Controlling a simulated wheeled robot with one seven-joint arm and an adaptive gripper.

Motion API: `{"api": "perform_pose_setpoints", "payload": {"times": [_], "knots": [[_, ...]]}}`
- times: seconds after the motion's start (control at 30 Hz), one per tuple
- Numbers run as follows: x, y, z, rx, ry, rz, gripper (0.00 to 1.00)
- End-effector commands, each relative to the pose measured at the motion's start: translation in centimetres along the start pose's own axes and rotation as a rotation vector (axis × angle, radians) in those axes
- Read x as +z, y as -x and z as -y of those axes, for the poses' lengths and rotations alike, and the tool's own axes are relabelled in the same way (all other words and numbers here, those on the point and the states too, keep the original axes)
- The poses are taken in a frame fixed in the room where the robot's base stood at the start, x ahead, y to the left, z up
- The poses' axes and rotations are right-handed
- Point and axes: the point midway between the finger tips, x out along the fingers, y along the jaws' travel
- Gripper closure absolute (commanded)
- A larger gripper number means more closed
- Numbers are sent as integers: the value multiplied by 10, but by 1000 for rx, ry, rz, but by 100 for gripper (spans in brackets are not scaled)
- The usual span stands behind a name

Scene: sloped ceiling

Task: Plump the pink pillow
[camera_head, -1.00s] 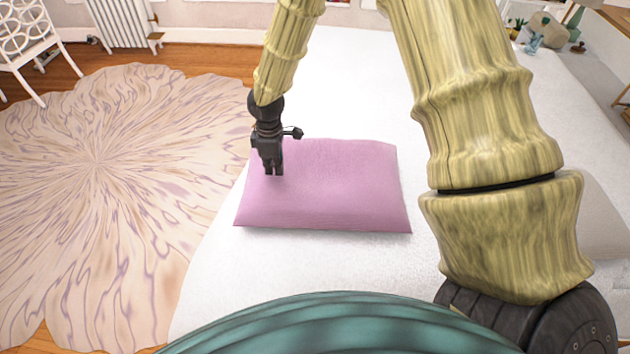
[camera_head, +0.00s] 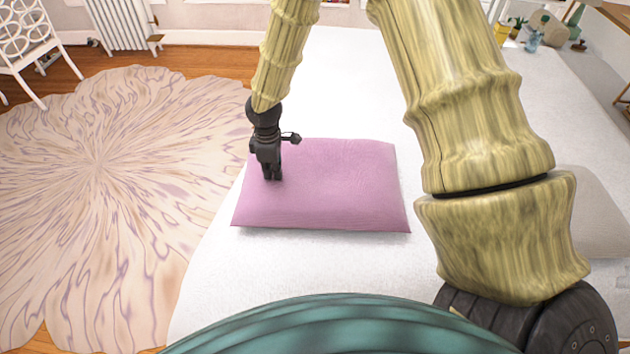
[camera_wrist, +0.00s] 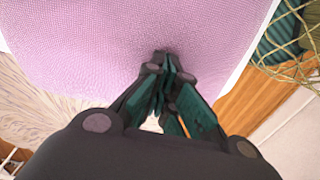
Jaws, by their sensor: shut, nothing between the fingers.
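The pink pillow (camera_head: 335,190) lies flat on the white bed. Its top looks smooth and slightly puffed. My gripper (camera_head: 272,178) points down over the pillow's left part, with its fingertips at or very near the surface. In the wrist view, the pink pillow (camera_wrist: 130,35) fills the upper part, and my gripper's closed fingers (camera_wrist: 163,58) meet a dark shaded spot on the cloth. The fingers hold nothing. I cannot tell how hard they press.
The white bed (camera_head: 340,270) has free room around the pillow. A grey cushion (camera_head: 598,215) lies at the right, partly behind my arm. A round patterned rug (camera_head: 90,190) covers the floor at the left. A white chair (camera_head: 28,45) stands at the far left.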

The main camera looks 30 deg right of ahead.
Motion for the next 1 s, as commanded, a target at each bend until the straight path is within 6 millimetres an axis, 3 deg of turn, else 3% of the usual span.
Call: {"api": "perform_pose_setpoints", "payload": {"times": [0.47, 1.0], "knots": [[5, -1, 0, 0, 0, -7, 100], [5, 27, 0, 0, 0, -6, 100]]}}
